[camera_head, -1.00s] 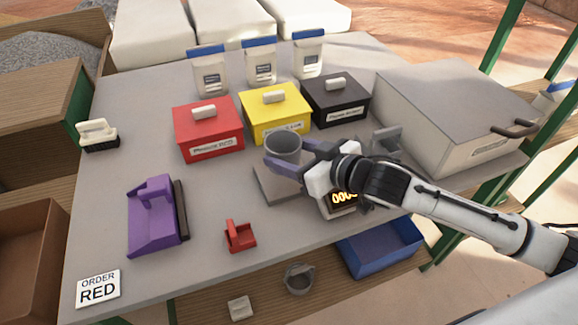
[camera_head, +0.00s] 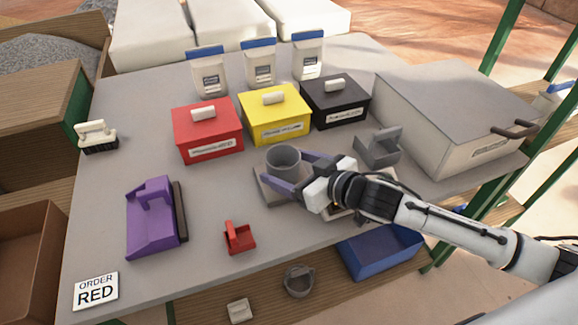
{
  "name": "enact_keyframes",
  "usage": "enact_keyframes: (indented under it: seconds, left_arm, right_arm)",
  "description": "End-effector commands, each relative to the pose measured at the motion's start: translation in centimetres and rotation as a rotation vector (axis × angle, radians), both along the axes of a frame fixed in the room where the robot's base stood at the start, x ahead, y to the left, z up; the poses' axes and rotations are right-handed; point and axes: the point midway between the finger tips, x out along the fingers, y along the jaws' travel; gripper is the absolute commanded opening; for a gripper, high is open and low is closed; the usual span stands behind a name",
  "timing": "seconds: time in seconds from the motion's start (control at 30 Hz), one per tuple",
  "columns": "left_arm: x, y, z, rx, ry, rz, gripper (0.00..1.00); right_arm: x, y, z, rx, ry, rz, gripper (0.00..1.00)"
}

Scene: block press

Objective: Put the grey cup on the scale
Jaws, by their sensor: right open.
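The grey cup (camera_head: 283,160) stands upright on the plate of the scale (camera_head: 268,193), just in front of the yellow box. My right gripper (camera_head: 285,174) is low beside the cup, its two purple fingers spread on the cup's right and near sides. I cannot tell whether a finger still touches the cup. The gripper and wrist cover the right part of the scale and its display. My left gripper is not in view.
Red (camera_head: 208,132), yellow (camera_head: 275,114) and black (camera_head: 335,101) boxes stand behind the scale. A grey tool (camera_head: 378,148) and large grey box (camera_head: 455,110) are right. A purple press (camera_head: 152,217), red piece (camera_head: 239,238) and "ORDER RED" card (camera_head: 96,291) are left and front.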

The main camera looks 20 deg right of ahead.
Motion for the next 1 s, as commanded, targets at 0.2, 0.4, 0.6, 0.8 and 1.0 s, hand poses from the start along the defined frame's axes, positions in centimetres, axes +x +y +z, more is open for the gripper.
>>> enact_keyframes:
  seconds: [0.2, 0.4, 0.6, 0.8, 1.0]
  left_arm:
    - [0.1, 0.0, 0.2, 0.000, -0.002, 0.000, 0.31]
    - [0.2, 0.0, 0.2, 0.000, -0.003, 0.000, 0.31]
    - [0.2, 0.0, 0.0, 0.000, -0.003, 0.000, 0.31]
    - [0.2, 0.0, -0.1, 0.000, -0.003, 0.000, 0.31]
    - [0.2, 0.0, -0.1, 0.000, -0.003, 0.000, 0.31]
  right_arm:
    - [-0.2, -0.1, 0.5, 0.000, 0.001, 0.000, 0.76]
    - [-3.3, -1.5, 1.6, -0.003, 0.003, 0.002, 0.76]
    - [-6.8, -3.1, 3.2, -0.002, 0.004, 0.000, 0.76]
    - [-9.0, -4.2, 4.3, -0.002, 0.003, -0.001, 0.76]
    - [-10.0, -4.6, 4.8, 0.000, 0.002, 0.000, 0.76]
